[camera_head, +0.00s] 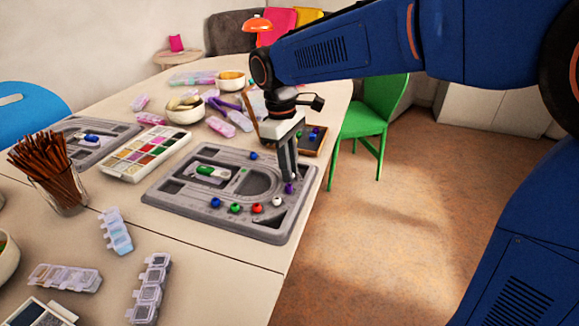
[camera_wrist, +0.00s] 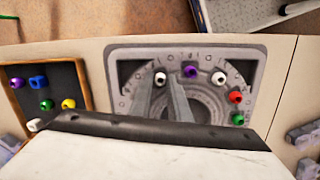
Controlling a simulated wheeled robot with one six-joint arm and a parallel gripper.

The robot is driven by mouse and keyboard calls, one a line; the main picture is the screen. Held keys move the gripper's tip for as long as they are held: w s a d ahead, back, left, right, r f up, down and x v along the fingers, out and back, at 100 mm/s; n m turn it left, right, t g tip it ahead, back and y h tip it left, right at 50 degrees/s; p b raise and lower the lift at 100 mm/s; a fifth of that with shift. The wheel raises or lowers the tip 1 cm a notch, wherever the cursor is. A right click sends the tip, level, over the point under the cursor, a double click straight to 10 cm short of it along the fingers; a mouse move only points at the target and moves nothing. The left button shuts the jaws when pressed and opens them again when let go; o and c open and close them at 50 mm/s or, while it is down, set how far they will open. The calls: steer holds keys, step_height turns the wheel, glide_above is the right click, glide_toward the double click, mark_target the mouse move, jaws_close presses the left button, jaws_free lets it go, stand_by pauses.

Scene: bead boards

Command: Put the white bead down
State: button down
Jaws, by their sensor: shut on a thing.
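My gripper (camera_head: 289,179) is over the right end of the grey bead board (camera_head: 222,223). In the wrist view its fingertips (camera_wrist: 161,83) are shut on a white bead (camera_wrist: 160,78) at the board's curved row. In the head view the fingers hide this bead. A purple bead (camera_head: 289,188) is right beside the fingertips; it also shows in the wrist view (camera_wrist: 190,71). Another white bead (camera_head: 277,201) sits further along the curve, followed by a red bead (camera_head: 256,207), a green bead (camera_head: 236,208) and a blue bead (camera_head: 215,202).
Another blue bead (camera_head: 253,155) is at the board's far side. A dark tray with loose beads (camera_wrist: 80,90) stands beside the board. The table edge is close on the right.

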steer(key=shift+s+f, duration=0.1)
steer(key=shift+f, duration=0.4)
steer(key=c, duration=1.7)
jaws_free()
steer(key=shift+f, duration=0.1)
steer(key=shift+o, duration=0.2)
step_height(320, 180, up, 14)
steer(key=a, duration=0.1)
steer(key=shift+w+a+f, duration=0.15)
steer(key=shift+w+f, duration=0.1)
steer(key=shift+w, duration=0.15)
steer(key=s+d+m+t, duration=0.1)
steer(key=s+d+m, duration=0.2)
steer(key=d, duration=0.7)
steer(key=s+d+f+m+t+y, duration=0.1)
steer(key=s+d+f+m+t, duration=0.3)
steer(key=s+d+f+m, duration=0.5)
steer(key=s+d+f, duration=0.6)
steer(key=s+d, duration=0.3)
steer(key=shift+s+d+f, duration=0.2)
steer(key=shift+d+f, duration=0.05)
steer(key=shift+d, duration=0.05)
